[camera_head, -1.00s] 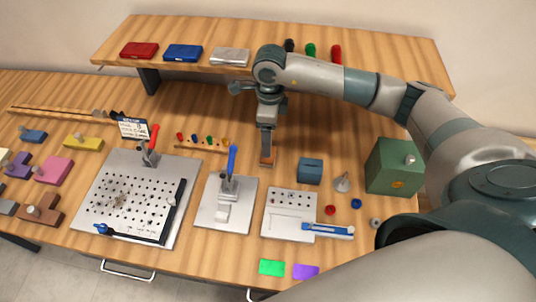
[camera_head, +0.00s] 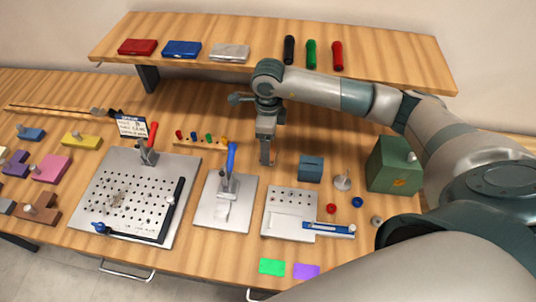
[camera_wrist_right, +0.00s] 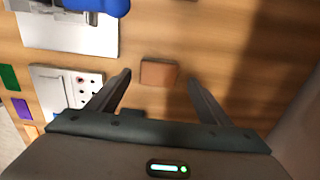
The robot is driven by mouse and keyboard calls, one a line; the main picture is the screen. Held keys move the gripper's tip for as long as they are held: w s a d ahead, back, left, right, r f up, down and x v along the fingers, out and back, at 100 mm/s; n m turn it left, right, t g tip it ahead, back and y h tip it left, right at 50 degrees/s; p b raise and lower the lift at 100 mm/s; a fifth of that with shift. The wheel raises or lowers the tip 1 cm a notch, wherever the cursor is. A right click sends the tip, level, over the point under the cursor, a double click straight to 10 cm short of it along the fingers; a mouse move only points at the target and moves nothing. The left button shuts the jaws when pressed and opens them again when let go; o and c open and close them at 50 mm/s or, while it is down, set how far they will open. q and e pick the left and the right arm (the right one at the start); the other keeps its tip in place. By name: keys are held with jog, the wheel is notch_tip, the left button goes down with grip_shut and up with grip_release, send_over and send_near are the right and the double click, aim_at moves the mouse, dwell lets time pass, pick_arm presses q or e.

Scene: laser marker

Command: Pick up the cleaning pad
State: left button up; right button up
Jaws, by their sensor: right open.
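A small flat brown block (camera_wrist_right: 158,72), which looks like the cleaning pad, lies on the wooden bench in the right wrist view. It sits between and slightly beyond the tips of my right gripper (camera_wrist_right: 160,78). The two fingers are spread apart, with bare wood on both sides of the block, and nothing is held. In the head view my right gripper (camera_head: 266,158) points down at the bench behind the two small plates, and its fingers largely hide the block. My left gripper is not in view.
A clamp plate (camera_head: 209,213) and a white holed plate (camera_head: 278,226) lie in front of the gripper. A blue-grey box (camera_head: 311,169), a metal cone (camera_head: 342,182) and a green box (camera_head: 390,168) stand to its right. A shelf (camera_head: 262,66) spans the back.

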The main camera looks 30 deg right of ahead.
notch_tip(320, 180, down, 3)
jog(key=shift+s+a+f+b, duration=0.1)
jog(key=shift+a+f+b, duration=0.05)
jog(key=shift+b, duration=0.35)
jog(key=c, duration=1.1)
